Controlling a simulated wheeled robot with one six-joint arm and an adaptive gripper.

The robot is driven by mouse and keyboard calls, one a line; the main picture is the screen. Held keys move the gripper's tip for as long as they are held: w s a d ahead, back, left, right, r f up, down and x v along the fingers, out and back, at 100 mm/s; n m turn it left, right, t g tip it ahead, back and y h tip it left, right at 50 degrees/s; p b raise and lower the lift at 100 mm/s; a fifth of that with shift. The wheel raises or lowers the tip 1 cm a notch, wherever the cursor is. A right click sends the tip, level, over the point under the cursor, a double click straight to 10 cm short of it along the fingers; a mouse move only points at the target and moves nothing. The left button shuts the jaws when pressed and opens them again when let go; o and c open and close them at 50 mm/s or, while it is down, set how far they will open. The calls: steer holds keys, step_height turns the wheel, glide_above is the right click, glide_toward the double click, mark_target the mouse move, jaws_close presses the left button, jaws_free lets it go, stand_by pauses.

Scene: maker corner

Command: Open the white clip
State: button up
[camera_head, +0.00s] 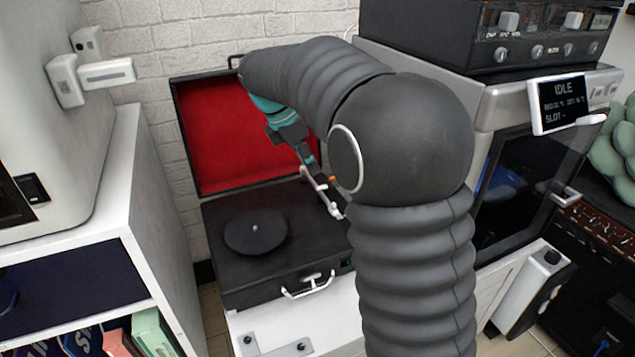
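No part is plainly marked as the white clip. A pale, narrow piece like a tonearm (320,188) lies at the right of the black record player (222,278), and it may include a small clip. A white latch-like fitting (106,73) juts from the side of the pale machine at upper left. My gripper (297,146) is over the right rear of the record player, close to the upper end of the pale piece. My arm hides part of it, and I cannot tell whether it touches the piece. The fingers are too small and covered to read.
The record player's red-lined lid (225,140) stands open against the brick wall. A dark platter (255,231) lies left of the pale piece. A machine with an "IDLE" screen (562,102) stands at right. A white shelf (75,222) stands at left.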

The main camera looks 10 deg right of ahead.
mark_target(318, 188)
steer(key=x, duration=0.6)
steer(key=shift+d+f+b, duration=0.1)
steer(key=shift+f+b, duration=0.25)
jaws_close()
